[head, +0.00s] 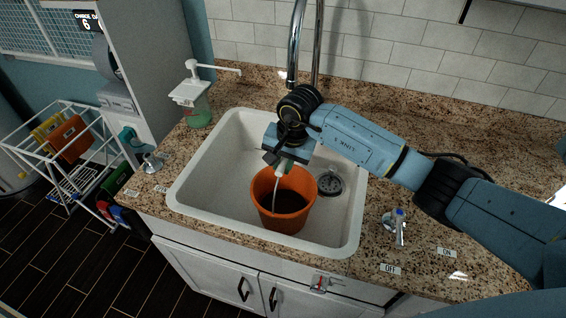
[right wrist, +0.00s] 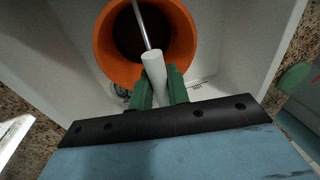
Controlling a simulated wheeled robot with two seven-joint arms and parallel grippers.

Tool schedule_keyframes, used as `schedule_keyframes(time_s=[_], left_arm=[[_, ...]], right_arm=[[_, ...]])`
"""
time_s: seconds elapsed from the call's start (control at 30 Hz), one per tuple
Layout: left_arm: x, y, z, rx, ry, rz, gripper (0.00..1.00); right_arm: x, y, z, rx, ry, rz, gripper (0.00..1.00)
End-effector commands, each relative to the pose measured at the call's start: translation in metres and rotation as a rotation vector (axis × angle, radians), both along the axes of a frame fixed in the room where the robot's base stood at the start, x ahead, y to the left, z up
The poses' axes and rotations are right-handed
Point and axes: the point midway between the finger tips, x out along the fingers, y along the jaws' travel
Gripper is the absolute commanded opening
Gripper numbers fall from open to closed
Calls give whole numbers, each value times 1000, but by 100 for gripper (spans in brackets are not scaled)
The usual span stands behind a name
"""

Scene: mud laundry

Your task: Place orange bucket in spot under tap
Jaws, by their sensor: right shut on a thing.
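The orange bucket (head: 284,218) is in the white sink (head: 215,170), upright or nearly so, dark inside. I cannot tell whether it touches the sink floor. My right gripper (head: 288,163) is above the bucket, its green fingers shut on the white grip of the bucket's handle. In the right wrist view the fingers (right wrist: 157,78) are on either side of the white grip, with the orange bucket (right wrist: 103,48) beyond. The metal tap (head: 294,50) rises behind the sink, its spout above and behind my gripper. My left gripper is not in view.
The drain (head: 329,184) is right of the bucket. A tap lever (head: 398,230) with ON and OFF labels stands on the granite counter (head: 440,200). A soap dispenser (head: 197,100) stands left of the sink. A white rack (head: 65,150) is at far left.

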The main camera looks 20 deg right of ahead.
Motion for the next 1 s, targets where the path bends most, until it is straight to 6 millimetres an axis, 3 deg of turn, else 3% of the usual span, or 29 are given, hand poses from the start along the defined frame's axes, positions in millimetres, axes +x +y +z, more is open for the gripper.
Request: schedule_keyframes(time_s=[0.03, 0.17, 0.57, 1.0], left_arm=[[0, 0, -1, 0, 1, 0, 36], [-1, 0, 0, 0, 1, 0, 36], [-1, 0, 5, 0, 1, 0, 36], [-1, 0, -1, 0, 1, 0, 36]], right_arm=[[0, 0, -1, 0, 0, 0, 21], [0, 0, 0, 0, 0, 0, 38], [-1, 1, 4, 1, 2, 0, 39], [-14, -12, 90, -1, -5, 1, 39]])
